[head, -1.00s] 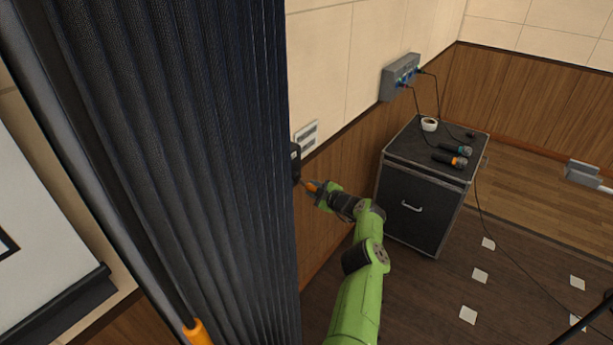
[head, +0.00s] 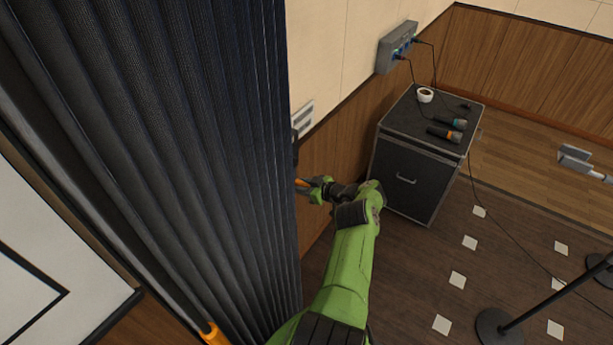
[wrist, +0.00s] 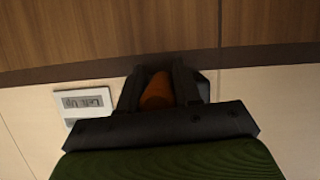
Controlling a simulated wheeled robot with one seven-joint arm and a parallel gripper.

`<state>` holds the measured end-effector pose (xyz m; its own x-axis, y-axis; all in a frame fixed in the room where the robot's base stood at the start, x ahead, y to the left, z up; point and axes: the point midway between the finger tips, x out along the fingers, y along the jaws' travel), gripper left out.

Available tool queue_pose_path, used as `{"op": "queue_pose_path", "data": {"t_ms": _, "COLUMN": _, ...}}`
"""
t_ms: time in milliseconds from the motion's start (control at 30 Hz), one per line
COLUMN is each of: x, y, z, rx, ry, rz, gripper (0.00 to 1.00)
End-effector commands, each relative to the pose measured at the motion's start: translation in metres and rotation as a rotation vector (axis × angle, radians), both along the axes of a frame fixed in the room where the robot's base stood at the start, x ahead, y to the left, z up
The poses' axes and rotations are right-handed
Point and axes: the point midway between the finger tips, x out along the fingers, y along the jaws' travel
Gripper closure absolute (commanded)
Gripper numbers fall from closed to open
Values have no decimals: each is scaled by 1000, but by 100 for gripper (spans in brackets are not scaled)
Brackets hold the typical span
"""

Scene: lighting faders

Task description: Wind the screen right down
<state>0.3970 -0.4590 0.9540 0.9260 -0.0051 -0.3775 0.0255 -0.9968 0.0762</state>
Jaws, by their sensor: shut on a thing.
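The white screen (head: 40,255) shows at the lower left in the head view, with a black line on it and a dark bar (head: 112,316) along its bottom edge. My gripper (head: 304,184) is at the wall, just right of the dark curtain's edge. It is shut on an orange handle (wrist: 157,92), which shows between the dark fingers in the wrist view. A dark box (head: 295,150) on the wall above it is mostly hidden by the curtain, and so is how the handle joins it. A white label (wrist: 84,103) is on the wall beside the fingers.
The dark pleated curtain (head: 170,130) hangs close at the left, with an orange-ended pole (head: 212,334) beside it. A black case (head: 405,165) with microphones stands right of my arm. A stand (head: 530,312) is at the lower right. Floor between is clear.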

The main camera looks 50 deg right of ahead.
Motion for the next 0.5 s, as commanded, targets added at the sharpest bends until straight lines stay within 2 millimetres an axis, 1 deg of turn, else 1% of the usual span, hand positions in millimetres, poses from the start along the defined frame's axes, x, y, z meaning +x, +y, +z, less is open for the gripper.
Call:
{"op": "queue_pose_path", "data": {"t_ms": 33, "x": 0, "y": 9, "z": -2, "rx": 28, "ry": 10, "rz": 9, "gripper": 100}}
{"op": "queue_pose_path", "data": {"t_ms": 100, "x": 0, "y": 12, "z": -3, "rx": 40, "ry": 11, "rz": 10, "gripper": 100}}
{"op": "queue_pose_path", "data": {"t_ms": 500, "x": 0, "y": 16, "z": -8, "rx": 54, "ry": 15, "rz": 11, "gripper": 100}}
